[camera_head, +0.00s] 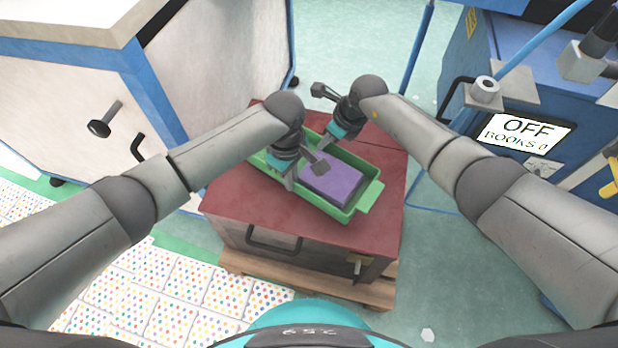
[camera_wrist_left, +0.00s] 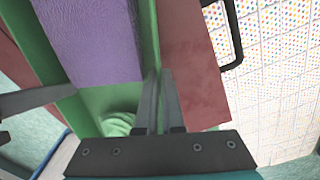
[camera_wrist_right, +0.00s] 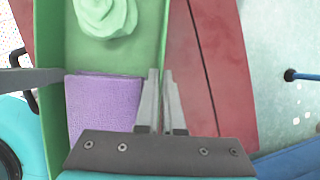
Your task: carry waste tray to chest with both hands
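The green waste tray (camera_head: 369,197) lies over the red top of the chest (camera_head: 240,205); I cannot tell whether it touches. In it are a purple block (camera_head: 338,184) and a crumpled pale green piece, seen in the right wrist view (camera_wrist_right: 105,15). My left gripper (camera_head: 289,181) is at the tray's near long side; in the left wrist view its fingers (camera_wrist_left: 158,75) close on the tray wall (camera_wrist_left: 148,30). My right gripper (camera_head: 325,143) is at the far long side; in the right wrist view its fingers (camera_wrist_right: 161,75) close on that wall (camera_wrist_right: 152,35).
The chest has a front handle (camera_head: 272,240) and stands on a wooden pallet (camera_head: 310,288). A white and blue cabinet (camera_head: 210,80) stands at the back left. Dotted sheets (camera_head: 165,295) cover the floor at the left.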

